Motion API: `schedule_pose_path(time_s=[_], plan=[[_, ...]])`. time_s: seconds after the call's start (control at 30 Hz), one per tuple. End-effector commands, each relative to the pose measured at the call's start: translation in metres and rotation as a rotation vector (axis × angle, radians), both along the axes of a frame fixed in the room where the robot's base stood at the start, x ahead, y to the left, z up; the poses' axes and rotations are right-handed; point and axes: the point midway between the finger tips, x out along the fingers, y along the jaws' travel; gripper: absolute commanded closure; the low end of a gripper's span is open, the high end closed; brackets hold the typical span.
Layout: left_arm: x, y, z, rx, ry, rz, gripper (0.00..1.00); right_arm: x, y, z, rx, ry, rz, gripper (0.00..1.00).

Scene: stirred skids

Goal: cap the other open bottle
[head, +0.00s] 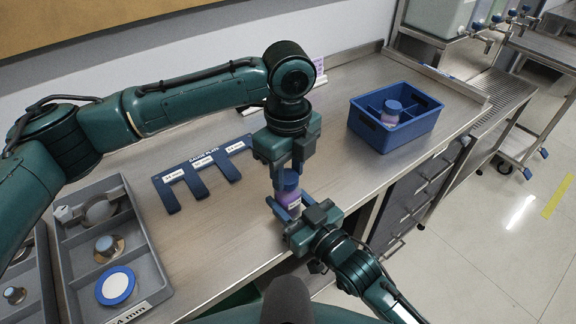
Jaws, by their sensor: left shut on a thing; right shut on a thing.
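A bottle with purple contents (290,198) stands upright over the front part of the bench. My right gripper (290,211) is shut around its body. A blue cap (288,179) sits at the top of this bottle. My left gripper (286,178) comes down from above and is shut on the cap. Whether the cap is fully seated cannot be told. Another bottle (391,116) with a blue cap stands in a blue divided crate (425,121) at the right back.
A blue gauge plate (205,161) lies on the bench (225,220) left of the grippers. A grey compartment tray (152,262) at the left holds metal knobbed parts and a blue-rimmed white disc (115,286). Bench between plate and front edge is clear.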

Motion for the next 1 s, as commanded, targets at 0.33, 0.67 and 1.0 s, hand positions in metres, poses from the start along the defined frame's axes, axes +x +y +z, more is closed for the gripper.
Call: schedule_pose_path(time_s=[0.33,0.67,1.0], plan=[[-0.0001,-0.0001,-0.0045,0.000,0.000,-0.036,0.85,-0.0001,-0.0001,-0.0003,-0.001,0.001,0.000,1.00],[-0.0005,0.0005,-0.0046,0.000,0.000,-0.656,0.85,-0.0001,-0.0001,-0.0003,-0.001,0.001,0.000,1.00],[-0.0002,0.0013,-0.0049,0.001,0.000,-1.404,0.85,-0.0001,-0.0001,-0.0004,-0.001,0.001,0.000,1.00]])
